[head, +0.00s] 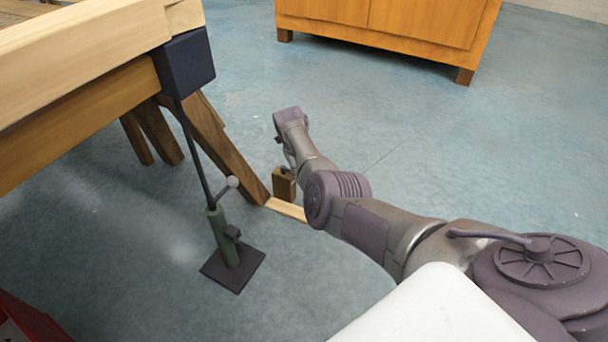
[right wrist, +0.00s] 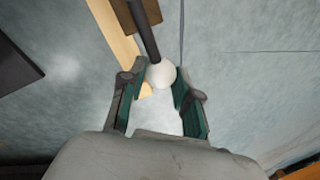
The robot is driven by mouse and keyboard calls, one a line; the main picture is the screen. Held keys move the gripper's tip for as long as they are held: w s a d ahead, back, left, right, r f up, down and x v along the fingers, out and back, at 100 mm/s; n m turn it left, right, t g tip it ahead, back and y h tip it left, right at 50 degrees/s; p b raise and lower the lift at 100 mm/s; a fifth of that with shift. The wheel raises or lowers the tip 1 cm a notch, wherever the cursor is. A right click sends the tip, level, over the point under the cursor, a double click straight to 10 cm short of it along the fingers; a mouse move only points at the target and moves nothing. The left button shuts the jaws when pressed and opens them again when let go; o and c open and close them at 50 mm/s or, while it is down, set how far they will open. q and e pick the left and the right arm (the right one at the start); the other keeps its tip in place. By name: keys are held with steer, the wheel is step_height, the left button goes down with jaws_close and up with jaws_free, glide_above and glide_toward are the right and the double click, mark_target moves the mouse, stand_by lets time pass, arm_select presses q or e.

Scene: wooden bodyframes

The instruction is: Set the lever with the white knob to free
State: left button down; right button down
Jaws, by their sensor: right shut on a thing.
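The white knob (right wrist: 161,75) sits at the end of a dark lever rod (right wrist: 145,32) in the right wrist view. The rod runs up to a brown wooden block (right wrist: 150,10). My right gripper (right wrist: 160,78) is shut on the knob, one teal finger on each side. In the head view the block (head: 284,184) stands on the floor below my right wrist. I cannot make out the knob or fingertips there, and no lever markings are legible. My left gripper is not in view.
A wooden frame (head: 80,110) fills the upper left. A light wooden strip (head: 288,210) lies by the block. A cabinet (head: 390,25) stands behind; floor between is clear.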

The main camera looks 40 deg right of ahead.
steer(key=shift+a, duration=0.1)
steer(key=c, duration=0.8)
jaws_free()
steer(key=r, duration=0.4)
steer(key=a+r, duration=0.1)
steer(key=r, duration=0.3)
steer(key=a+r, duration=0.1)
steer(key=r, duration=0.2)
steer(key=shift+w+a+r, duration=0.15)
steer(key=shift+r, duration=0.25)
